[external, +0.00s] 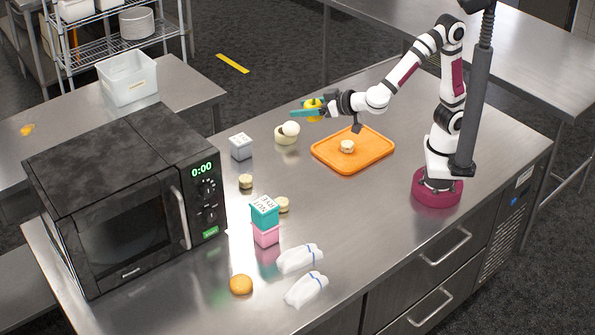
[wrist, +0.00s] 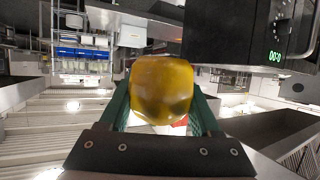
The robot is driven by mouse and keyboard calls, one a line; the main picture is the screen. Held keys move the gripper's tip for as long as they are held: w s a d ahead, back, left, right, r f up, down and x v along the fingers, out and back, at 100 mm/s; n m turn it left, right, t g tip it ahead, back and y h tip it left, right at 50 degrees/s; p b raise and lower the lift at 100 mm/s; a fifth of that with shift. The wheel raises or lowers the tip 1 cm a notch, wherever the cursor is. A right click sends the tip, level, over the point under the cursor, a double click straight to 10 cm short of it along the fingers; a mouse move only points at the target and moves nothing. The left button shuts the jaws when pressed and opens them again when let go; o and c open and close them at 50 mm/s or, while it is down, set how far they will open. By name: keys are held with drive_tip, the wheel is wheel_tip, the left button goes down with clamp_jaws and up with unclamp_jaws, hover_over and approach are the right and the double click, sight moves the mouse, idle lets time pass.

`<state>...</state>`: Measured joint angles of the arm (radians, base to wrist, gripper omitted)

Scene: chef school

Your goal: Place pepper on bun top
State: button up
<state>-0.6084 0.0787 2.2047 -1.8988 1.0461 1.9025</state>
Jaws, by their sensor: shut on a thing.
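My gripper (external: 308,110) has teal fingers shut on a yellow pepper (external: 313,103). It holds the pepper in the air above the far part of the counter, left of the orange tray. In the wrist view the pepper (wrist: 162,90) sits between the two fingers and fills the middle. A golden-brown bun top (external: 241,284) lies on the counter near the front, left of two white cloth-like bundles. It is well apart from my gripper. The bun top is not recognisable in the wrist view.
An orange tray (external: 329,156) holds a small pale round piece (external: 347,147). A teal box on a pink box (external: 266,236) stands mid-counter. White bundles (external: 300,258), a grey box (external: 241,149), a bowl with a white ball (external: 289,129) and a black microwave (external: 120,200) are nearby.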

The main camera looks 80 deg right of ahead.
drive_tip(key=s+a+f+m, duration=0.1)
drive_tip(key=s+a+f, duration=0.3)
drive_tip(key=a+f, duration=0.3)
drive_tip(key=s+a+f+g+h, duration=0.1)
drive_tip(key=s+a+f, duration=0.3)
drive_tip(key=a+f, duration=0.4)
wheel_tip(320, 180, down, 5)
drive_tip(key=shift+s+a+f+m+h, duration=0.15)
drive_tip(key=shift+s+a+m+h, duration=0.15)
drive_tip(key=shift+s+m, duration=0.1)
hover_over(340, 266)
wheel_tip(340, 266, down, 7)
drive_tip(key=shift+w, duration=0.1)
wheel_tip(340, 266, down, 3)
drive_tip(key=shift+a+f, duration=0.1)
drive_tip(key=shift+f, duration=0.2)
drive_tip(key=shift+f, duration=0.2)
drive_tip(key=o, duration=1.4)
